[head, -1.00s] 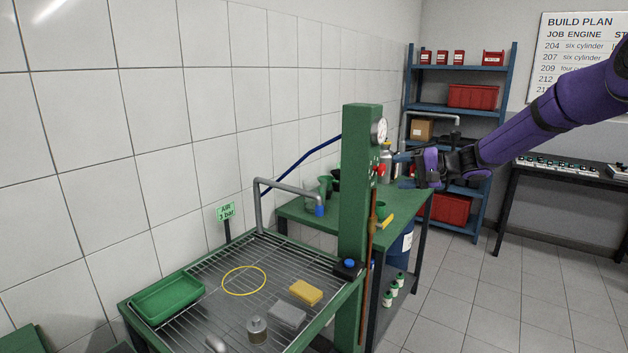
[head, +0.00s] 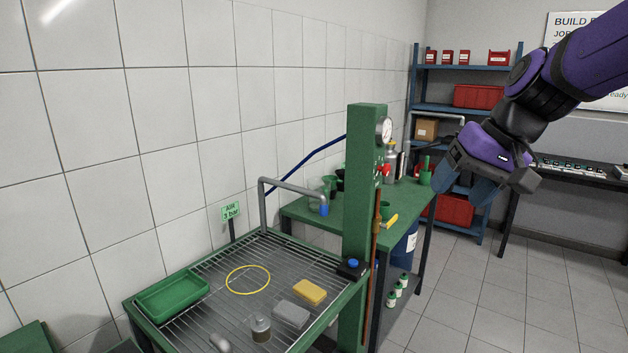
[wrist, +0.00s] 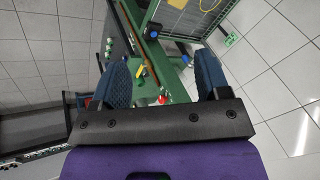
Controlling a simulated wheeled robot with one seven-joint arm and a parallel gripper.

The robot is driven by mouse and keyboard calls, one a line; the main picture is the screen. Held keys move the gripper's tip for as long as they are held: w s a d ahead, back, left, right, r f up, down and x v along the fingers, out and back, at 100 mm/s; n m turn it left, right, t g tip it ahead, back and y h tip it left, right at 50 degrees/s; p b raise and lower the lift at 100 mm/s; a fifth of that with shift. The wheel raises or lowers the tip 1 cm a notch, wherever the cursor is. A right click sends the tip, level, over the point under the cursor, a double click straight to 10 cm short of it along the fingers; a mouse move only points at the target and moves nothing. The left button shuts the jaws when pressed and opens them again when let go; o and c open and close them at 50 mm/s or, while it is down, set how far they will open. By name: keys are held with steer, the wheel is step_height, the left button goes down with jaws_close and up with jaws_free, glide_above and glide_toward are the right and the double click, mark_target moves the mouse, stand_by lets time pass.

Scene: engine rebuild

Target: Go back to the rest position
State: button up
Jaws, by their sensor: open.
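My gripper (head: 468,185) hangs in the air at the right of the head view, in front of the blue shelf and to the right of the green post. Its blue fingers point down and are apart, with nothing seen between them. In the wrist view my gripper (wrist: 165,82) also shows two separate blue fingers. Beyond them lie the green post and part of the wash table. My purple arm reaches in from the upper right of the head view.
A green post with a gauge (head: 367,200) stands beside the wire-grid wash table (head: 215,285). A green bench (head: 400,200) holds bottles and funnels behind it. The blue shelf (head: 465,110) carries red bins. Open tiled floor (head: 510,290) lies at the right.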

steer(key=s+d+t+h, duration=0.1)
steer(key=s+d+h, duration=0.1)
steer(key=s, duration=0.6)
steer(key=s+d+f+t+h, duration=0.1)
steer(key=s+d+h, duration=0.1)
steer(key=s+d, duration=0.3)
steer(key=s, duration=0.4)
